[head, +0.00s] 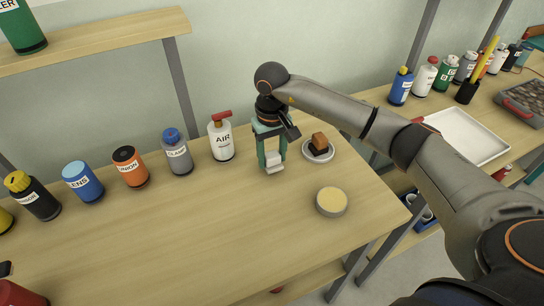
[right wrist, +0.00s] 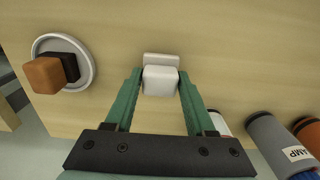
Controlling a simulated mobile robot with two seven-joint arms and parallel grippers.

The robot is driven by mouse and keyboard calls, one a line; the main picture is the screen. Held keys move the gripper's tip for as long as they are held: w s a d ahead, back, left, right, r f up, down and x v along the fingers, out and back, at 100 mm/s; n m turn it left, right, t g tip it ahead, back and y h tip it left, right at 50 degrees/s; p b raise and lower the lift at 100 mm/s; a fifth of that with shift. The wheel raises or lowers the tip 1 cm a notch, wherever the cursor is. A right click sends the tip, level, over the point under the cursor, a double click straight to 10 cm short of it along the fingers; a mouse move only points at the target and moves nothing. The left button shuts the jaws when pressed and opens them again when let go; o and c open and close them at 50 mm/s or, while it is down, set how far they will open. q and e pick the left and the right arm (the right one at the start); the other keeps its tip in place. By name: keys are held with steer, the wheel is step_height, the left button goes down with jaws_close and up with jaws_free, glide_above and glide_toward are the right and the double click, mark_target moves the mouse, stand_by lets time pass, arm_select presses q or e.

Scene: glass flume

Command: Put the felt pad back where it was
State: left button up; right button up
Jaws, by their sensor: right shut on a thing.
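My right gripper (head: 272,160) points down over the bench and is shut on a small white block with a flat white piece at its far side, which I take for the felt pad (head: 275,168). In the right wrist view the felt pad (right wrist: 160,80) sits between the green fingertips (right wrist: 159,84). I cannot tell whether it touches the bench. A round pale dish (head: 330,155) stands just right of the gripper and holds a brown-and-black block (head: 319,141). My left gripper is not in view.
A white AIR bottle (head: 221,138) stands close left of the gripper, in a row with several other bottles. The bench (head: 210,220) is clear in front. A white tray (head: 465,135) is on another bench.

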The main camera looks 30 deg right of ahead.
mark_target(272, 154)
steer(key=shift+f, duration=0.6)
steer(key=shift+f, duration=0.2)
steer(key=o, duration=1.3)
steer(key=shift+r, duration=0.15)
step_height(272, 154, up, 12)
steer(key=shift+r+b, duration=0.1)
steer(key=shift+b, duration=0.3)
